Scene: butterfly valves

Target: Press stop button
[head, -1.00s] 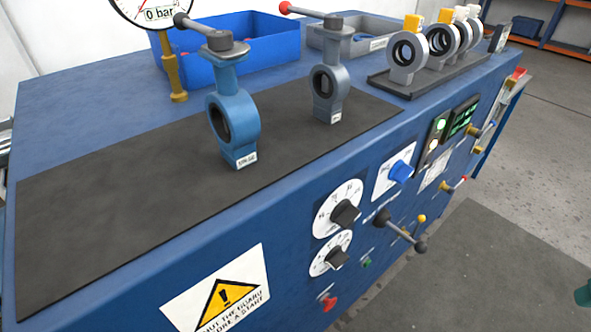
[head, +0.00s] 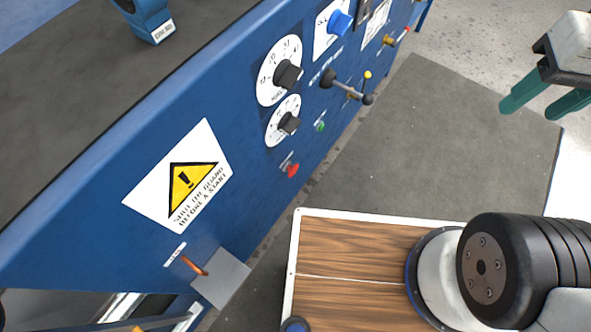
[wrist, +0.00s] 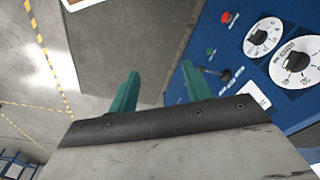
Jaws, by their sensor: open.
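The red stop button (head: 291,170) sits low on the blue front panel, below the lower dial and beside a small green button (head: 320,126). In the wrist view the red button (wrist: 226,17) is at the upper right, above the green button (wrist: 211,50). My gripper (head: 530,112) has teal fingers, spread apart with nothing between them. It is at the upper right of the head view, well apart from the panel. In the wrist view the fingers (wrist: 160,72) point toward the floor mat and the panel.
Two white dials (head: 280,70) and a black lever (head: 345,87) stick out near the buttons. A warning sign (head: 180,180) and a grey plate on an orange stem (head: 220,278) are at the lower left. The dark floor mat (head: 420,150) before the panel is clear.

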